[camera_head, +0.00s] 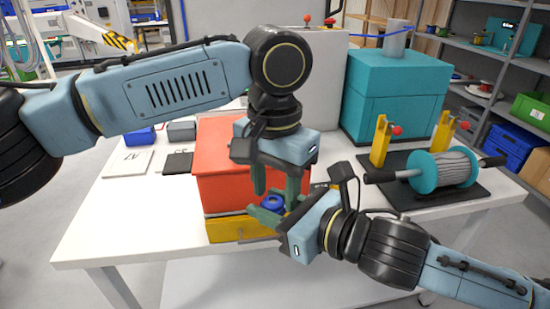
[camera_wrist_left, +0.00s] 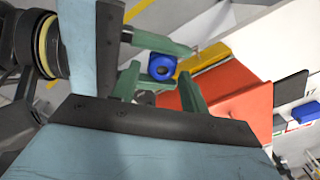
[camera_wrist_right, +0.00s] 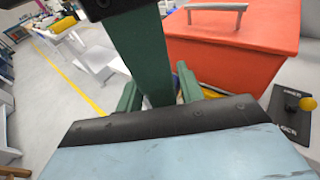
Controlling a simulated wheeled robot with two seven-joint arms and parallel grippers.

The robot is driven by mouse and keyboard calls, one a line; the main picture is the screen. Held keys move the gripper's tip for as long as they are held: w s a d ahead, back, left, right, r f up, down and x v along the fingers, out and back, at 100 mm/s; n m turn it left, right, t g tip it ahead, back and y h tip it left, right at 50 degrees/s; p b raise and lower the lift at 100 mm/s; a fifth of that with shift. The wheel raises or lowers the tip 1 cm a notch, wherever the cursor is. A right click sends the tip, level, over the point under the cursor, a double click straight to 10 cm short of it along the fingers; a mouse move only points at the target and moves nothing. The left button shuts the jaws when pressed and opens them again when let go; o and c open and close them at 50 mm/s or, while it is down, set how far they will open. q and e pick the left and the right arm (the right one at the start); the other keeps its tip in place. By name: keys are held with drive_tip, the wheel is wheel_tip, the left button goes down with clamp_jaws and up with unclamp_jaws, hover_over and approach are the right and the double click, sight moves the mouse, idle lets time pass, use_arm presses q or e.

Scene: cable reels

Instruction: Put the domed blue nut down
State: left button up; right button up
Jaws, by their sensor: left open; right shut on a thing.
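The domed blue nut (camera_head: 272,203) is between the green fingers of my right gripper (camera_head: 268,212), which is shut on it in front of the red box. In the left wrist view the nut (camera_wrist_left: 162,67) shows its dark central hole, with a finger of my right gripper beside it. My left gripper (camera_head: 276,190) is open and points down, its fingers on either side of the nut; I cannot tell whether they touch it.
The red box (camera_head: 222,155) with a yellow lower part (camera_head: 228,228) stands close behind both grippers. A teal-flanged cable reel (camera_head: 443,169) sits on a black base with yellow posts (camera_head: 381,141) at right. A teal box (camera_head: 395,95) stands behind. The white table's left front (camera_head: 120,215) is clear.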

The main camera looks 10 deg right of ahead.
use_arm(q)
drive_tip(key=shift+f, duration=1.1)
drive_tip(key=c, duration=0.7)
drive_tip(key=shift+c, duration=0.6)
use_arm(e)
drive_tip(key=o, duration=1)
